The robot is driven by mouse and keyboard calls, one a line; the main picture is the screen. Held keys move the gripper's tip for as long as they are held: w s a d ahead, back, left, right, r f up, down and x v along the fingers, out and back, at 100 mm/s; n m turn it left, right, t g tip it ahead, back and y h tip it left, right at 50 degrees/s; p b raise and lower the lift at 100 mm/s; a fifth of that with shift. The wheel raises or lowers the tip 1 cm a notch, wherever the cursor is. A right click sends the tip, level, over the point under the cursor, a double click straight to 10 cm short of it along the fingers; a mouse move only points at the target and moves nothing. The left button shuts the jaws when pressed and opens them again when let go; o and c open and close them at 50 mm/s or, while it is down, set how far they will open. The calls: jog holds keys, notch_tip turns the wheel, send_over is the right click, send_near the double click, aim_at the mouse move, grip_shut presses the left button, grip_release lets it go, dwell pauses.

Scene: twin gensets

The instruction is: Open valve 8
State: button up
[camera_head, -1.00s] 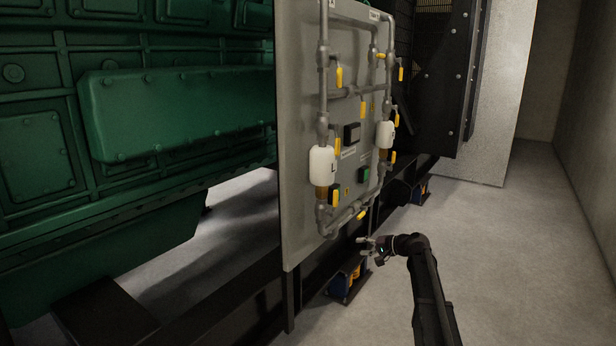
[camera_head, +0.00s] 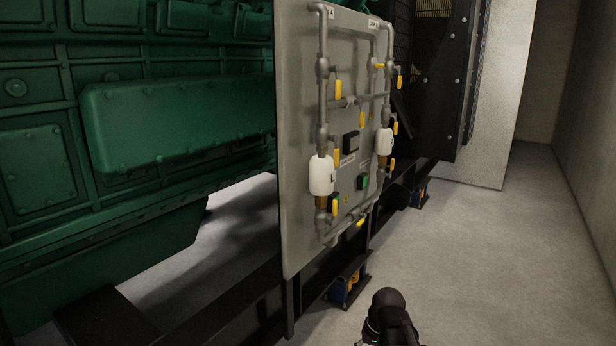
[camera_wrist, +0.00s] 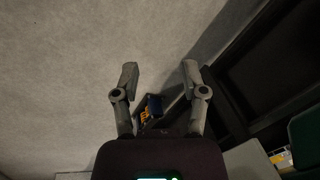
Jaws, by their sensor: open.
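A grey panel (camera_head: 297,135) carries grey pipework with several yellow valve handles, among them an upper left one (camera_head: 338,89), a lower left one (camera_head: 335,208) and a bottom one (camera_head: 360,222). I cannot read which handle is valve 8. Two white filter bodies sit in the pipes, one at left (camera_head: 321,176) and one at right (camera_head: 384,142). My gripper (camera_wrist: 158,75) shows in the wrist view with its two fingers apart and nothing between them, over the floor. In the head view only my dark arm shows at the bottom, below and right of the panel; the fingers are hidden there.
A green engine (camera_head: 180,120) stands left of and behind the panel. A black base rail (camera_head: 262,298) runs under it, with a blue and yellow mount (camera_head: 345,288), also seen in the wrist view (camera_wrist: 153,106). The concrete floor (camera_head: 480,260) at right is clear.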

jog(key=s+d+r+h+p, duration=0.1)
jog(key=s+d+h, duration=0.1)
jog(key=s, duration=0.4)
notch_tip(320, 180, up, 37)
jog(key=p, duration=3.7)
jog(key=shift+r+n+g+p, duration=0.2)
jog(key=shift+n+g+p, duration=0.1)
jog(key=shift+s+f, duration=0.1)
jog(key=shift+s, duration=0.15)
